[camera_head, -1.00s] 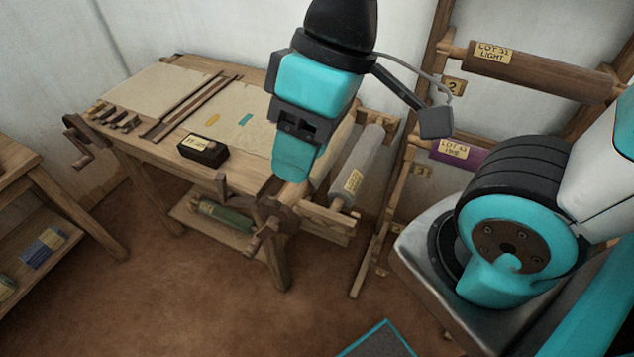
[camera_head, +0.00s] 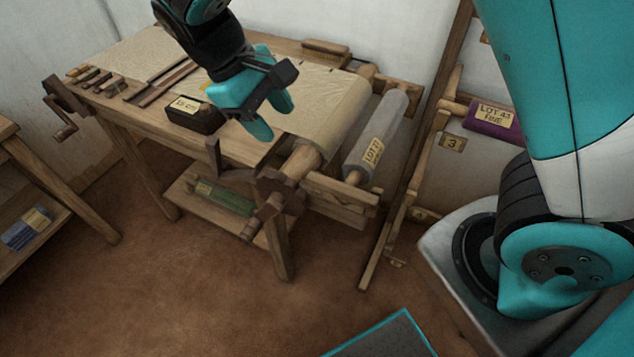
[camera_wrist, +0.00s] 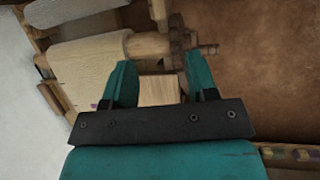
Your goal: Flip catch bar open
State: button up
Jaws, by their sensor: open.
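A narrow dark wooden bar (camera_head: 214,157), likely the catch bar, stands roughly upright at the loom's front edge in the head view. It is beside the toothed dark wheel (camera_head: 280,190) on the end of the cloth roller (camera_head: 306,157). I cannot tell whether the bar touches the teeth. My gripper (camera_head: 272,117) is open and empty, above the front right of the loom top, higher than the bar and wheel and apart from them. In the wrist view the wheel (camera_wrist: 182,36) and roller (camera_wrist: 147,45) lie beyond the open fingers. The bar is not clear there.
A small dark labelled box (camera_head: 194,116) sits on the loom top (camera_head: 145,122) near my gripper. A grey labelled roll (camera_head: 376,137) lies at the loom's right end, beside a wooden rack (camera_head: 410,180). A crank (camera_head: 65,115) sticks out at left. The floor in front is clear.

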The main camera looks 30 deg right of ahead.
aim_at(318, 178)
jog(key=x, duration=1.6)
jog(key=shift+s+d+f, duration=0.15)
jog(key=shift+d+f, duration=0.05)
grip_shut()
